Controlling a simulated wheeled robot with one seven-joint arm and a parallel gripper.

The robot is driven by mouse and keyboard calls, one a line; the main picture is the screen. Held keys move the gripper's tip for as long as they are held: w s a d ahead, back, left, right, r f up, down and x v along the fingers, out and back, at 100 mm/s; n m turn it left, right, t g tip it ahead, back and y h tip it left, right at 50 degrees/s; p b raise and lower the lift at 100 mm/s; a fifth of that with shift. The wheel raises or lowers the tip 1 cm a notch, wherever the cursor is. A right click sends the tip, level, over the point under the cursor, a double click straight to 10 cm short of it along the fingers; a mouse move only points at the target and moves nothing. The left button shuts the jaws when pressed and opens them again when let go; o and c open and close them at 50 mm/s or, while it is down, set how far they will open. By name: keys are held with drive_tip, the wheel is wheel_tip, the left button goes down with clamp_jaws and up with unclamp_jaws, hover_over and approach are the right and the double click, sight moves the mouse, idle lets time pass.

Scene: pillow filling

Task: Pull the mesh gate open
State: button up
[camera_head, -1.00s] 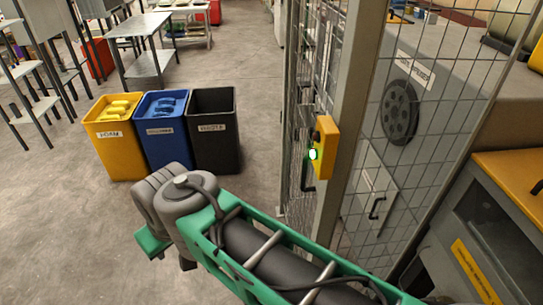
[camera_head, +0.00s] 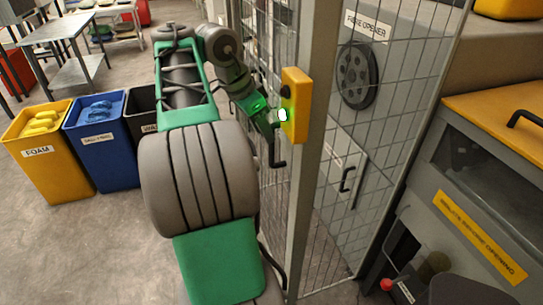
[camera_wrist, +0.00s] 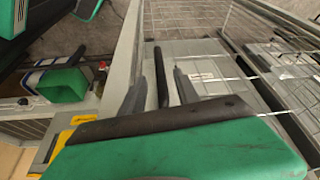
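The mesh gate (camera_head: 270,215) stands left of the grey post, seen at a steep angle in the head view, and looks closed. Its black handle (camera_head: 280,164) hangs just below the yellow box; my arm hides part of the gate. My gripper (camera_head: 272,126) is at the handle's height, close to it. In the wrist view, the black handle bar (camera_wrist: 161,75) stands between the two dark fingers of my gripper (camera_wrist: 160,92). The fingers are apart, with a gap on each side of the bar.
A yellow box (camera_head: 296,105) with a lit green light is on the post (camera_head: 315,110), very near my gripper. Yellow (camera_head: 45,165), blue (camera_head: 105,160) and black bins stand at left. A grey machine (camera_head: 470,190) stands at right.

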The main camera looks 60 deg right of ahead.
sight(272, 162)
drive_tip(key=b+x, duration=0.3)
drive_tip(key=x, duration=0.4)
drive_tip(key=shift+s+b, duration=0.1)
drive_tip(key=shift+b, duration=0.2)
drive_tip(key=shift+c, duration=0.6)
clamp_jaws()
idle(0.3)
